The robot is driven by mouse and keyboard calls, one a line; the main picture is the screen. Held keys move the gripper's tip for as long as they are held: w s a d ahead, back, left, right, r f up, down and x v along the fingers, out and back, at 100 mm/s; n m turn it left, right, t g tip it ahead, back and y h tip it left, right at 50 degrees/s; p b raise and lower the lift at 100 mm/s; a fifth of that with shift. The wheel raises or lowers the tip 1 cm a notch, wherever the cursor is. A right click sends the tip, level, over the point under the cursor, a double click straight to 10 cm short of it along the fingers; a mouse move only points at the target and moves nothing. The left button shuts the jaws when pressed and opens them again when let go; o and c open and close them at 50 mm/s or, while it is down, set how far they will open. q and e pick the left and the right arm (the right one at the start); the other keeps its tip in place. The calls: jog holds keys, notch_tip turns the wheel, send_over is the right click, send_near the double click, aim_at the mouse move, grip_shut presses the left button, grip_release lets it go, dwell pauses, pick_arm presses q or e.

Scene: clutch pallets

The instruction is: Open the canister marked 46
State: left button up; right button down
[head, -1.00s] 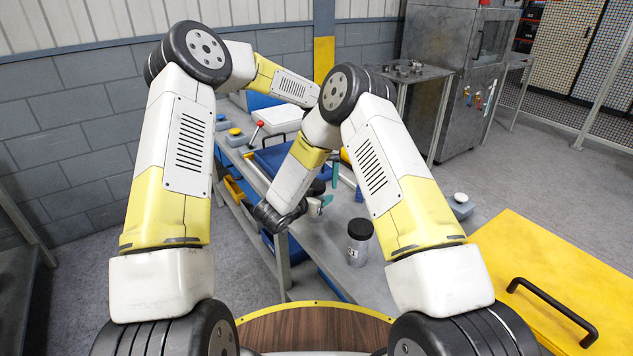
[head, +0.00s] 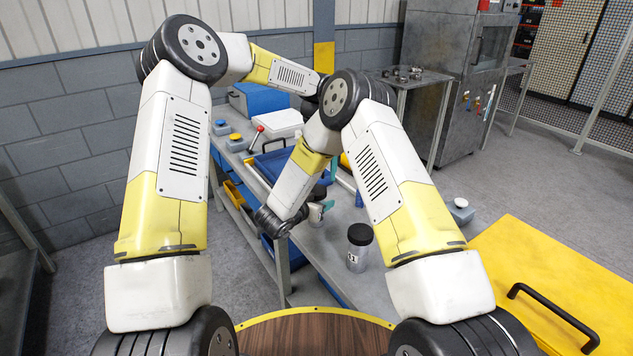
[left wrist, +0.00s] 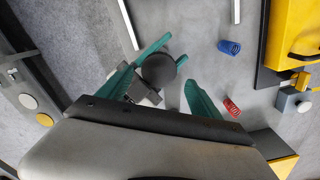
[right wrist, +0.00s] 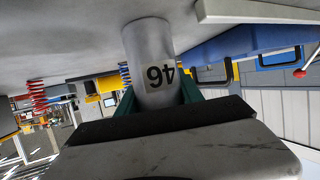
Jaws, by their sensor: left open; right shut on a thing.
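The canister marked 46 (right wrist: 152,60) is a grey cylinder with a dark number label, upside down in the right wrist view. My right gripper (right wrist: 155,95) is shut around its body. In the head view my right gripper (head: 312,214) shows at this canister, with its black lid (head: 318,191) on top. In the left wrist view the round black lid (left wrist: 158,69) lies between the spread teal fingers of my left gripper (left wrist: 158,80). I cannot tell whether they touch it.
A second grey canister with a black lid (head: 357,250) stands on the bench to the right. A blue tray (head: 272,166) lies behind. A yellow case (head: 560,280) is at right.

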aim_at(316, 189)
pick_arm(q)
jog(key=shift+s+d+r+m, duration=0.15)
jog(key=shift+r+m, duration=0.15)
jog(key=shift+m, duration=0.3)
notch_tip(316, 189, up, 2)
jog(key=shift+r+m, duration=0.1)
jog(key=shift+m, duration=0.9)
jog(key=shift+a, duration=0.2)
notch_tip(316, 189, down, 8)
jog(key=shift+r, duration=0.25)
jog(key=c, duration=1.4)
jog(key=n, duration=0.3)
jog(key=shift+c, duration=0.3)
